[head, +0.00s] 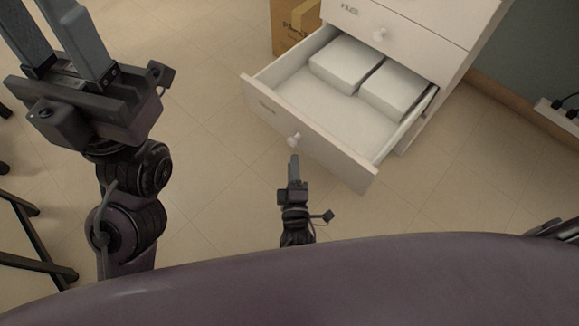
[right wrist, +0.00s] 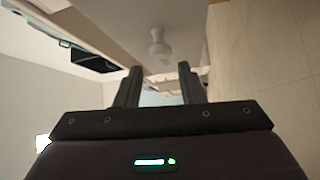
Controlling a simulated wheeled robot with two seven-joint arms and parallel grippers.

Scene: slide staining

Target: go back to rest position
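My right gripper (head: 293,160) points at the front of the open drawer (head: 320,143), just short of its white knob (head: 293,139). In the right wrist view its two fingers (right wrist: 158,75) stand apart with nothing between them. The knob (right wrist: 160,48) shows beyond the fingertips, apart from them. My left gripper (head: 40,15) is raised large at the upper left of the head view. Its fingers are spread with nothing between them, and their tips are cut off by the top edge.
The drawer is pulled out of a white cabinet (head: 440,22) and holds two white boxes (head: 345,64) (head: 394,88) at its back. A cardboard box (head: 291,25) stands beside the cabinet. Dark metal legs (head: 35,240) are at lower left. The tiled floor (head: 225,165) between is clear.

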